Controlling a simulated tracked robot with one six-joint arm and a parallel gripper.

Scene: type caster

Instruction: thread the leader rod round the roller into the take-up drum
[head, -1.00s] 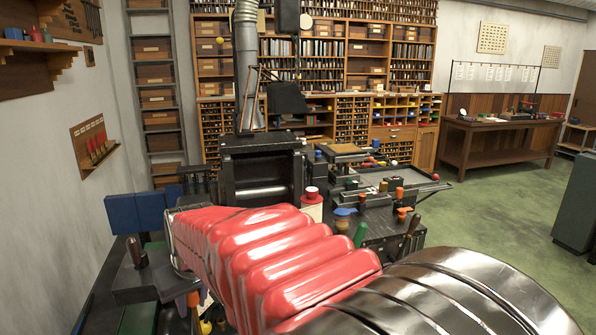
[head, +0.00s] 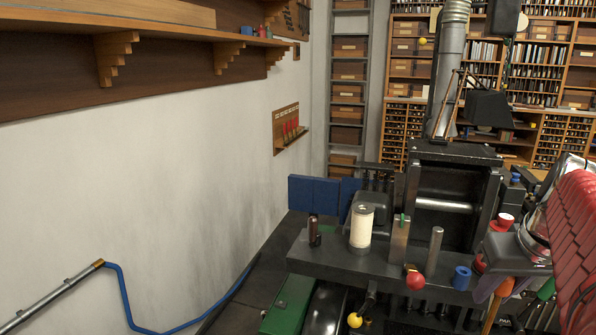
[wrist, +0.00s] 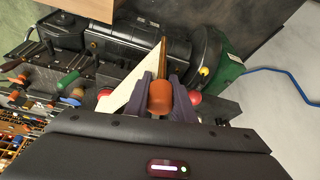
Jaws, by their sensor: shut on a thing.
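In the wrist view my gripper (wrist: 160,98) is shut on the leader rod (wrist: 161,93), which has a thick orange-brown end and a thin shaft pointing up the picture. A pale strip (wrist: 121,86) spreads beside it on the left. In the head view my gripper (head: 522,250) is at the right edge, right of the black bench. On the bench stand a cream-white spool (head: 361,228), a flat metal block (head: 400,241) and a slim metal post (head: 435,250), probably the roller. I cannot tell which part is the take-up drum.
A red ball knob (head: 416,281), a yellow ball knob (head: 355,320) and a blue cylinder (head: 462,278) sit at the bench's front. A dark upright handle (head: 313,231) stands at its left. The black machine housing (head: 455,195) rises behind. The wall is at left.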

